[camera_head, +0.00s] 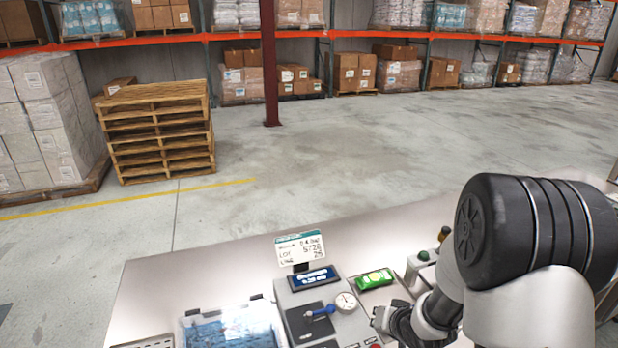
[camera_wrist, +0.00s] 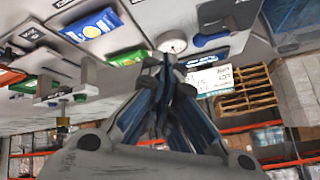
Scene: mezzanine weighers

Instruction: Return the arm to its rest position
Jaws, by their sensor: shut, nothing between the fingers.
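My gripper (camera_head: 380,318) is low over the steel counter (camera_head: 180,275), at the right of the weighing station, with my dark wrist and arm beside it. In the wrist view my gripper (camera_wrist: 166,62) has its fingers drawn together at the tips, with nothing held between them. In the head view the fingers are small and partly cut off by the lower edge.
A scale unit with a blue display (camera_head: 314,279), a round gauge (camera_head: 346,302), and a lot sign (camera_head: 302,248) stand left of my gripper. A green packet (camera_head: 374,279) lies nearby. A clear bin (camera_head: 188,325) holds blue packets. Stacked pallets (camera_head: 160,130) stand beyond; open floor lies between.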

